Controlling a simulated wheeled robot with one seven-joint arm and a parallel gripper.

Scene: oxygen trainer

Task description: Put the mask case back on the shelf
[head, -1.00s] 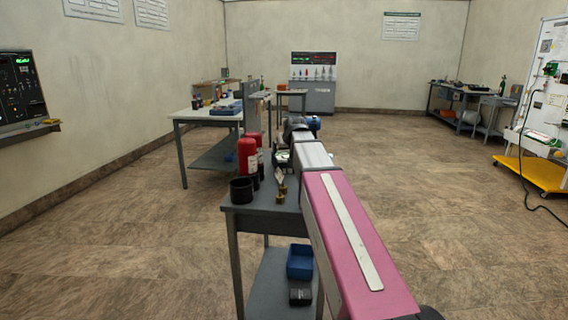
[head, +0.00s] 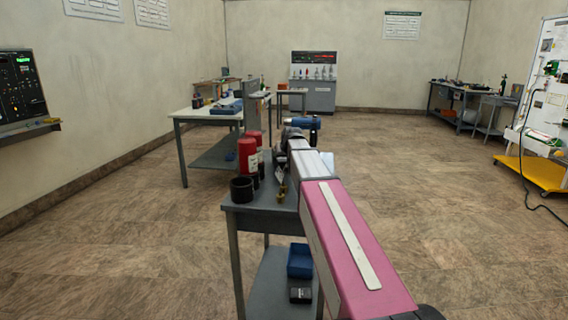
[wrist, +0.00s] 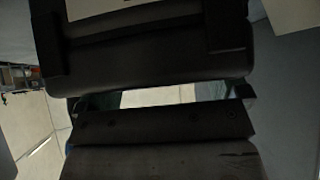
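A dark, rounded case, which I take to be the mask case (wrist: 150,55), fills the upper middle of the wrist view, with a pale label at its top edge. My gripper (wrist: 140,35) has a dark finger on each side of it, both seeming to touch it. In the head view my pink and grey arm reaches out over the near table. Its wrist hides the fingers and most of what they hold. A small black part shows beside the blue wrist, but I cannot tell whether it is the case.
The near grey table (head: 250,209) carries a black cup (head: 242,189), red cylinders (head: 247,156) and small brass pieces. Its lower shelf (head: 268,285) holds a blue bin (head: 299,260) and a small black box (head: 300,295). Open floor lies to the right.

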